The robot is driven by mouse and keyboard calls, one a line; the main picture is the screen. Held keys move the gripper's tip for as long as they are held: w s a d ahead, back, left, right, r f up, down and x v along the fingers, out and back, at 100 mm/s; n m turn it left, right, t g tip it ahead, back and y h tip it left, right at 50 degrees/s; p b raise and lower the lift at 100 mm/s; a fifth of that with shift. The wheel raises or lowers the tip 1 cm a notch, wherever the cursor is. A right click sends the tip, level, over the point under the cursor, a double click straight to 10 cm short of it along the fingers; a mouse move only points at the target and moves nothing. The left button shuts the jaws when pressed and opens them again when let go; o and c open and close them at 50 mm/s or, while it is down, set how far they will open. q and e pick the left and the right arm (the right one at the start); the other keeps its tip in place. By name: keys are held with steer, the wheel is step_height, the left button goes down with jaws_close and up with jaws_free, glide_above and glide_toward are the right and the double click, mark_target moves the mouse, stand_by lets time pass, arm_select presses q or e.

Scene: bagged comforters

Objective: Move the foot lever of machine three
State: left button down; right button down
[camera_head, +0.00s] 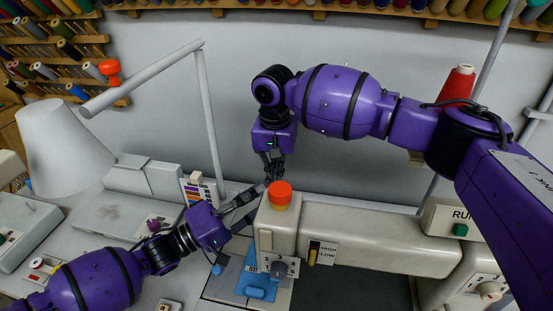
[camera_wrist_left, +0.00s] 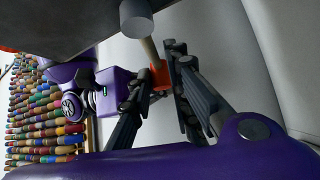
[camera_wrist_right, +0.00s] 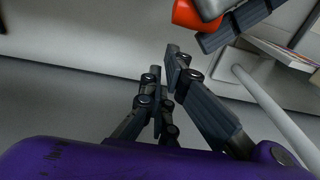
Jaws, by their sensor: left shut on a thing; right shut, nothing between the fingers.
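A pale sewing machine (camera_head: 375,240) stands at the centre right of the head view, with an orange knob (camera_head: 280,192) on its head; no machine number is legible. My left gripper (camera_head: 248,203) reaches behind the left side of the machine head. In the left wrist view its fingers are shut around a red-orange lever tip (camera_wrist_left: 160,76) on a pale rod (camera_wrist_left: 149,50). The machine head hides this lever in the head view. My right gripper (camera_head: 272,170) is shut and empty, just behind the orange knob. In the right wrist view a red-orange part (camera_wrist_right: 190,14) shows above its fingers (camera_wrist_right: 170,65).
A white lamp (camera_head: 65,145) with a jointed arm stands at the left. Another machine (camera_head: 120,215) lies behind my left arm. A red thread cone (camera_head: 458,85) stands near my right arm. Thread racks (camera_head: 60,45) line the wall.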

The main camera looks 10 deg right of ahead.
steer(key=shift+s+a+r, duration=0.2)
steer(key=shift+s+r, duration=0.35)
steer(key=shift+s+a+r, duration=0.2)
steer(key=shift+s+r, duration=0.3)
